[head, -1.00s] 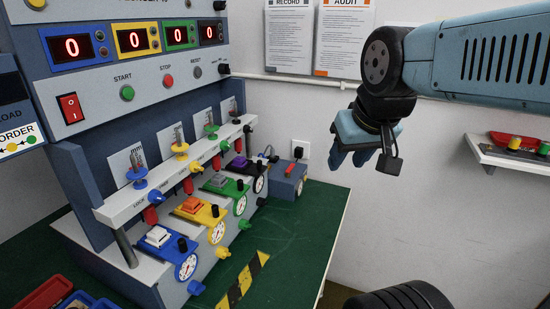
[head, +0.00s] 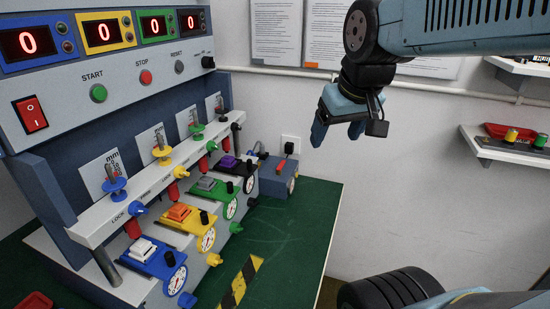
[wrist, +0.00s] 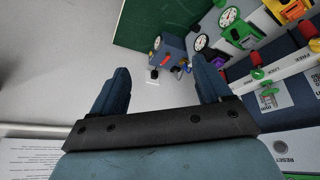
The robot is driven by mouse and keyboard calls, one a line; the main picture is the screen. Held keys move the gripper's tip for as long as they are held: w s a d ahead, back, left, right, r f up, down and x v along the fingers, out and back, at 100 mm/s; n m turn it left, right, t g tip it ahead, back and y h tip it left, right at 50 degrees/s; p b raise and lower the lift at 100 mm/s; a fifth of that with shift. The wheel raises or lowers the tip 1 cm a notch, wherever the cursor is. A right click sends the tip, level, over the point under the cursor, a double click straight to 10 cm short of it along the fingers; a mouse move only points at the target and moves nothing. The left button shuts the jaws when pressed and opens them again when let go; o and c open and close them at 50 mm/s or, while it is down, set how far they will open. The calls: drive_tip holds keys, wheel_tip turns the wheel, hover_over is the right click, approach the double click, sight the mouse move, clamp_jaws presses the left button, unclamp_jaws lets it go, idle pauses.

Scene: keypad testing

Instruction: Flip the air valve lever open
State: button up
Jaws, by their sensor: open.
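The red air valve lever (head: 281,165) sits on a small blue-grey box (head: 272,183) at the far end of the green bench, by the wall. In the wrist view, the red lever (wrist: 166,60) and its box (wrist: 174,47) show ahead, between my fingers. My gripper (head: 337,133) is open and empty, above and to the right of the box in the head view, apart from it. The wrist view shows both blue fingers of my gripper (wrist: 160,77) spread wide. Nothing hides the lever in either view.
A test rig with colored key stations (head: 180,212) and a display panel (head: 110,60) stands left of the box. A wall socket (head: 290,145) is behind it. A shelf (head: 510,150) hangs at right. The green bench top (head: 300,225) is clear in front of the box.

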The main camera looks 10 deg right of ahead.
drive_tip(key=o, duration=0.4)
drive_tip(key=w+n, duration=0.1)
drive_tip(key=w, duration=0.2)
drive_tip(key=w+g, duration=0.1)
drive_tip(key=w, duration=0.3)
drive_tip(key=w+r+n, duration=0.1)
drive_tip(key=w, duration=0.2)
drive_tip(key=shift+w+n, duration=0.3)
drive_tip(key=n+g, duration=0.4)
drive_tip(key=n, duration=0.4)
hover_over(281, 164)
wheel_tip(281, 164, down, 18)
wheel_tip(281, 164, down, 13)
drive_tip(key=shift+s+f, duration=0.1)
drive_tip(key=shift+c, duration=0.4)
drive_tip(key=c, duration=1)
